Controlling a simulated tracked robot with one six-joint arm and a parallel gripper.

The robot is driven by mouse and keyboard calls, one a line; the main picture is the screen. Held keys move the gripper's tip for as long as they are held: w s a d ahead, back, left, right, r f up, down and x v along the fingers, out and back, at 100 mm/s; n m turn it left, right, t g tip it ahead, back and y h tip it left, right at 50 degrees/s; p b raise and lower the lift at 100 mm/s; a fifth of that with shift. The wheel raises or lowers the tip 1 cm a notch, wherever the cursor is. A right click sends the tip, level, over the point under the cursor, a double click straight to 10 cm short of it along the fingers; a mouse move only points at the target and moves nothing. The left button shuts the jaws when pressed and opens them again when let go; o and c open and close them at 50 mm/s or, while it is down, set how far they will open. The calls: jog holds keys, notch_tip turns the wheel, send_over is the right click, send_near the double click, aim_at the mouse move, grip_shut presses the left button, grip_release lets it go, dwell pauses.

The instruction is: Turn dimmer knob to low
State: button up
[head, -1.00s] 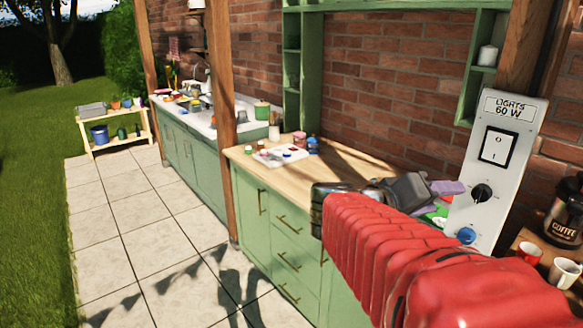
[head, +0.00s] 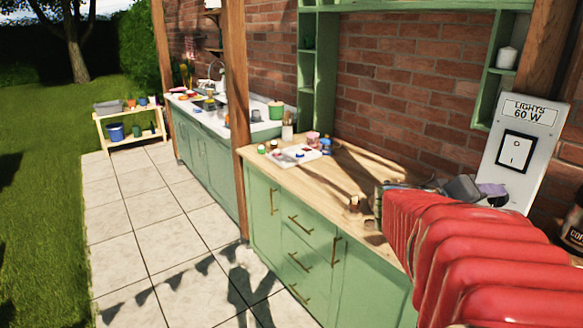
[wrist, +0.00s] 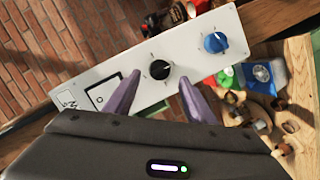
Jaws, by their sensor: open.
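The light panel (head: 533,133) is a pale plate on a wooden post at the right of the head view, marked "LIGHTS 60 W", with a white rocker switch (head: 515,151). In the wrist view the panel (wrist: 195,57) also shows a black dimmer knob (wrist: 159,70) and a blue knob (wrist: 215,42). My gripper (wrist: 160,82) is open, its two purple fingers on either side of the black knob. I cannot tell whether they touch it. My red-sleeved arm hides the black knob in the head view.
A wooden counter (head: 335,175) with green cabinets runs left of the panel, with a white tray (head: 285,155) and small jars on it. A dark coffee pot (head: 572,232) stands at the right edge. Several small items lie near the blue knob in the wrist view.

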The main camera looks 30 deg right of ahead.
aim_at(497, 199)
jog(key=shift+x, duration=1.9)
jog(key=c, duration=1)
